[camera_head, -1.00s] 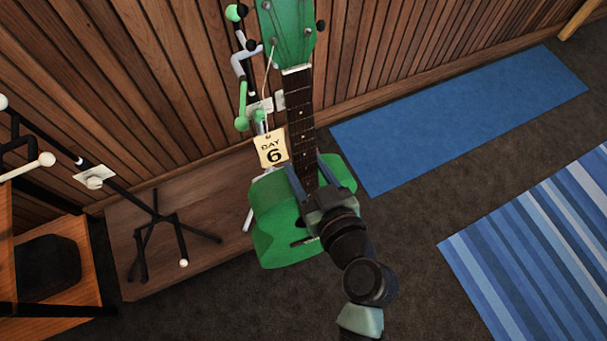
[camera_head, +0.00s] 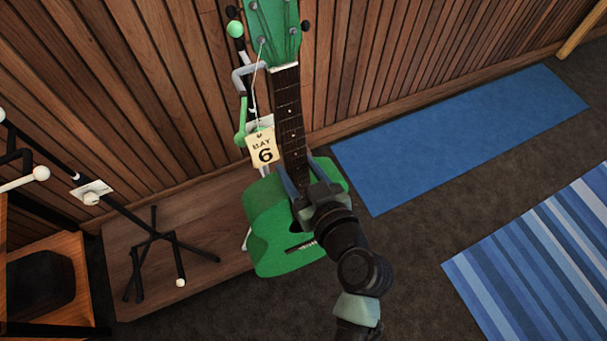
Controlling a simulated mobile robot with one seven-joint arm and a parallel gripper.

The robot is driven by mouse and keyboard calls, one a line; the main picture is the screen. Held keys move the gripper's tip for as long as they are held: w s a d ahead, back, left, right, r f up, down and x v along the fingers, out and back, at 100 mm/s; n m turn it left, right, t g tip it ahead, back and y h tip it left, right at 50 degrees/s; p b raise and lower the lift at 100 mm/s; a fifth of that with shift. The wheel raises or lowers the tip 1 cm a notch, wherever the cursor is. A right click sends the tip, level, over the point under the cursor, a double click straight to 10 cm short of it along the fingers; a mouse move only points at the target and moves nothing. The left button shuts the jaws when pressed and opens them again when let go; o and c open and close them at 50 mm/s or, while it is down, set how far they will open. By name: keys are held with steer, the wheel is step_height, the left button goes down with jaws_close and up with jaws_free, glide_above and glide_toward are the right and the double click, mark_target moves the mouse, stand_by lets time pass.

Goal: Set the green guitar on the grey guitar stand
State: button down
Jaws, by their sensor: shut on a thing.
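The green guitar (camera_head: 270,228) hangs upright in my gripper (camera_head: 303,180), its headstock near the top edge of the picture. My gripper is shut on the dark neck, just above the body. A tag reading "BAY 6" (camera_head: 262,150) hangs by a string at the headstock. Right behind the guitar is a stand with pale grey bent parts (camera_head: 243,75) and green-tipped ends, partly hidden by the guitar and tag. Whether the guitar touches this stand I cannot tell.
A black stand with white tips (camera_head: 155,236) stands to the left on a low wooden platform (camera_head: 205,270) along the slatted wall. A wooden shelf unit (camera_head: 75,250) is at far left. A blue mat (camera_head: 450,135) and striped rug (camera_head: 550,250) lie on open floor at right.

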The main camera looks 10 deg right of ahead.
steer(key=w+a, duration=0.3)
steer(key=w, duration=0.6)
steer(key=shift+w+p, duration=0.3)
steer(key=shift+p, duration=0.1)
steer(key=shift+w, duration=0.2)
stand_by(0.7)
steer(key=w+a+b, duration=0.2)
steer(key=w, duration=0.3)
steer(key=shift+w+f+b, duration=0.2)
steer(key=shift+w+b, duration=0.2)
stand_by(0.6)
steer(key=shift+w, duration=0.15)
stand_by(0.3)
steer(key=shift+f+b, duration=0.25)
steer(key=shift+b, duration=0.1)
stand_by(0.3)
steer(key=shift+w+a+f+b, duration=0.1)
steer(key=shift+w+f+b, duration=0.05)
steer(key=shift+f+b, duration=2.35)
